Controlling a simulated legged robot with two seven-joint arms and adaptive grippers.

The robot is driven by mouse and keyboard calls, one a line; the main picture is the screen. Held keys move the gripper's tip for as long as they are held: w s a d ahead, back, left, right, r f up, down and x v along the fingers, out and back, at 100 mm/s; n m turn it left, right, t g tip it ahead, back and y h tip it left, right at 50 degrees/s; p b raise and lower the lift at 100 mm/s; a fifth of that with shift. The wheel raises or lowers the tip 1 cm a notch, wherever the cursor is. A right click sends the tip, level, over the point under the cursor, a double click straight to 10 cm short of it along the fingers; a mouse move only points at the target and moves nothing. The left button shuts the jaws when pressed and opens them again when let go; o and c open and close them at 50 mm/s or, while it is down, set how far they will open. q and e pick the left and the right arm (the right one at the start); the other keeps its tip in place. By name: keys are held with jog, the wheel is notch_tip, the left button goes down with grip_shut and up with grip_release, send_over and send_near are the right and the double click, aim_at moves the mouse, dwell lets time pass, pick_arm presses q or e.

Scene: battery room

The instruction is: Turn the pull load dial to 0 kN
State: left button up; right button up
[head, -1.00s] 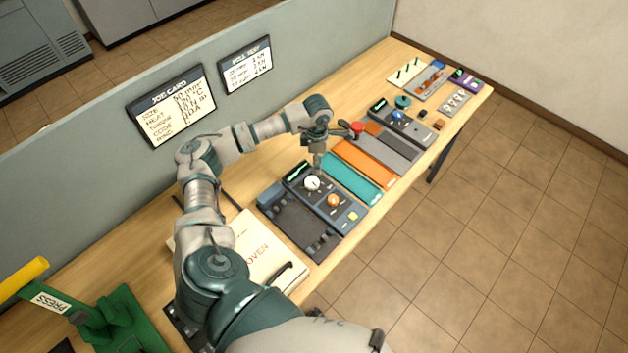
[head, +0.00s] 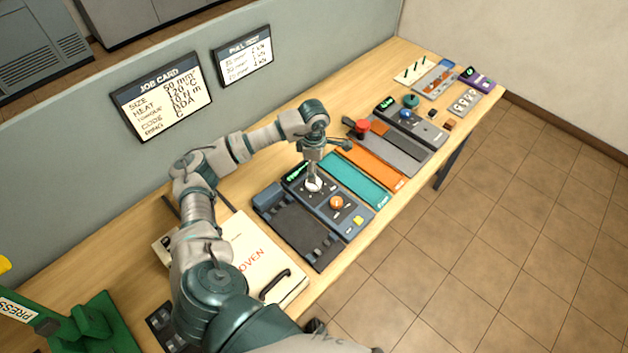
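A dark blue-grey panel unit (head: 354,230) lies on the bench with a small green-lit display, a white dial (head: 316,191) and an orange knob (head: 336,203). A yellow button (head: 357,221) is at its near corner. My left gripper (head: 313,181) points down over the white dial, its tips at or just above it. The fingers partly hide the dial, and I cannot tell whether they grip it. The display reading and dial marks are too small to read, so I cannot confirm from lettering which control is pull load. My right gripper is not in view.
Teal (head: 352,180) and orange (head: 374,169) strips lie right of the panel. A red button (head: 362,126) and another panel with a blue knob (head: 405,114) stand beyond. The white OVEN box (head: 245,245) and green press (head: 90,325) are at left. Cards hang on the grey partition (head: 60,165).

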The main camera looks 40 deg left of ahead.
pick_arm(q)
jog(key=f, duration=0.6)
jog(key=shift+a+f, duration=0.1)
jog(key=shift+a, duration=0.1)
jog(key=shift+d+f, duration=0.15)
jog(key=shift+f, duration=0.25)
jog(key=shift+c, duration=0.2)
jog(key=c, duration=1.1)
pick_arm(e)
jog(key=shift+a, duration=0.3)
